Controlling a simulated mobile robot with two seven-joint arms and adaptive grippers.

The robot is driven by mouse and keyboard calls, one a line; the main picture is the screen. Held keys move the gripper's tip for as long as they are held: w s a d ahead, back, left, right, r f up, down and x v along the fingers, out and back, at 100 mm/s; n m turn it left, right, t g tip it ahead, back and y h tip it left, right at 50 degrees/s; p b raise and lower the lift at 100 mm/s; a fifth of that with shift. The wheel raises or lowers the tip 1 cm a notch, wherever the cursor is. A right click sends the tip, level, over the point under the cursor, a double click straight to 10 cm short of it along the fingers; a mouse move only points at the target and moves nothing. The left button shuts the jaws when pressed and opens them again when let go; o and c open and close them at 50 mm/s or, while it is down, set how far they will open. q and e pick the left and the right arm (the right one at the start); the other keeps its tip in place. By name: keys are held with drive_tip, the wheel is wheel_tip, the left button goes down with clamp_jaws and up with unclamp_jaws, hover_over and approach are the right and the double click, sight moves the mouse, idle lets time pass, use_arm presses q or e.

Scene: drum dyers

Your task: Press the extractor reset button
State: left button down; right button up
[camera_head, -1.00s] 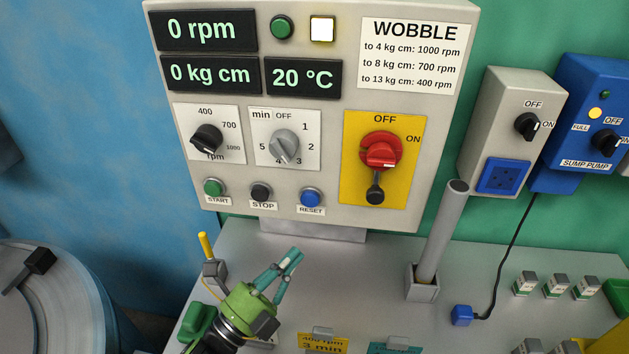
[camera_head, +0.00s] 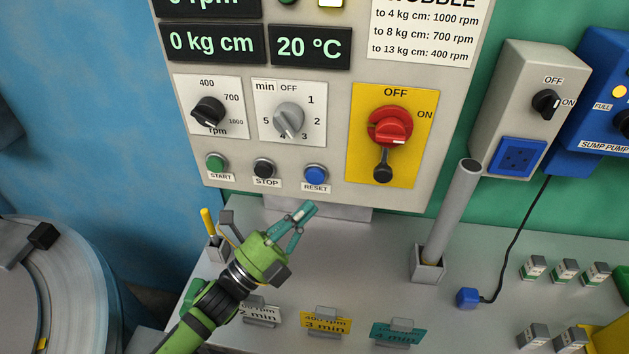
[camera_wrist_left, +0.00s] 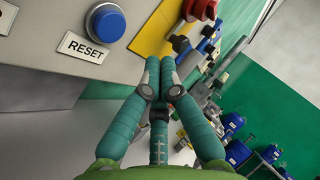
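The blue round RESET button (camera_head: 315,174) sits at the lower edge of the grey control panel (camera_head: 337,130), right of the black STOP button (camera_head: 264,167) and the green START button (camera_head: 216,161). It also shows large in the left wrist view (camera_wrist_left: 107,24), with its RESET label (camera_wrist_left: 84,47) below it. My left gripper (camera_head: 308,209) has green and teal fingers whose tips come together, with nothing between them. In the head view the tips appear just below the button, apart from it. In the left wrist view the fingertips (camera_wrist_left: 159,66) are right of and below the button. My right gripper is out of view.
A yellow plate with a red OFF/ON switch (camera_head: 390,127) is to the button's right. A grey upright tube (camera_head: 455,205) stands on the bench. Coloured time cards (camera_head: 326,322) and small labelled blocks (camera_head: 565,270) are on the bench. A drum (camera_head: 55,285) is at far left.

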sight(323, 176)
use_arm(q)
drive_tip(key=w+b, duration=0.1)
drive_tip(key=w, duration=0.1)
drive_tip(key=w+d+b, duration=0.1)
drive_tip(key=w, duration=0.1)
drive_tip(key=shift+w, duration=0.3)
idle(1.2)
drive_tip(key=shift+w+d+b, duration=0.1)
drive_tip(key=shift+w+b, duration=0.2)
drive_tip(key=shift+w, duration=0.15)
drive_tip(key=shift+w+b, duration=0.35)
idle(0.5)
drive_tip(key=shift+s, duration=0.1)
idle(0.4)
drive_tip(key=shift+s+p, duration=0.35)
drive_tip(key=shift+s, duration=0.35)
